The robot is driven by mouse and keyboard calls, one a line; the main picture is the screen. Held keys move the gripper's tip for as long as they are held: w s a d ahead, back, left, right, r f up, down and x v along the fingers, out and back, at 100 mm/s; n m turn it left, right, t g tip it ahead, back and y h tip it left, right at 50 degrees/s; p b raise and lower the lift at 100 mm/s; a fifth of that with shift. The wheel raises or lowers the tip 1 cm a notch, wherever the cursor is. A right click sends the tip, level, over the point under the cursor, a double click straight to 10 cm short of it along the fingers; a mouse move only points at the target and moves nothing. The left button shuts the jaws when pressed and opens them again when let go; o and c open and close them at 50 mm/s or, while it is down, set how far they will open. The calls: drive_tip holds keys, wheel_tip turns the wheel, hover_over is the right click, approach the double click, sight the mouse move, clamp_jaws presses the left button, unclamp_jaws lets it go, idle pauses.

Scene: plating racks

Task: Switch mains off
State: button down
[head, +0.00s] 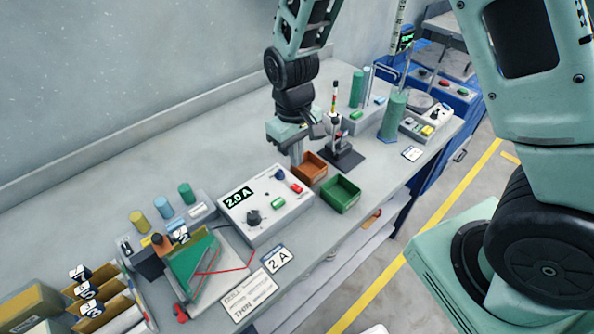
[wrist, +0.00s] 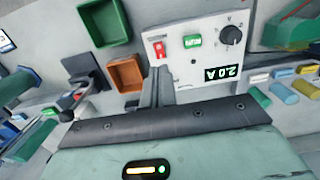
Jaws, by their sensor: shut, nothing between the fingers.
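The power supply (head: 262,222) is a pale box on the bench with a display (head: 238,198) reading 2.0 A. Its top face carries a red switch (head: 296,188), a green button (head: 278,203) and dark knobs. In the wrist view the red switch (wrist: 160,49) is at the panel's corner, beside the green button (wrist: 192,41). My gripper (head: 297,162) is shut and empty, pointing down beside the orange bin, behind the red switch in the head view. In the wrist view my gripper (wrist: 158,78) lies just below the red switch; whether it touches the panel is unclear.
An orange bin (wrist: 126,74) and a green bin (head: 341,195) stand close beside the supply. A dark stand (head: 345,155) is behind them. A tilted green board (head: 192,266) with a red lead sits left of the supply. A "2 A" card (head: 277,260) lies in front.

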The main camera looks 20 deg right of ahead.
drive_tip(key=shift+w+r+b, duration=0.15)
drive_tip(key=shift+r+b, duration=0.3)
drive_tip(key=shift+r, duration=2.1)
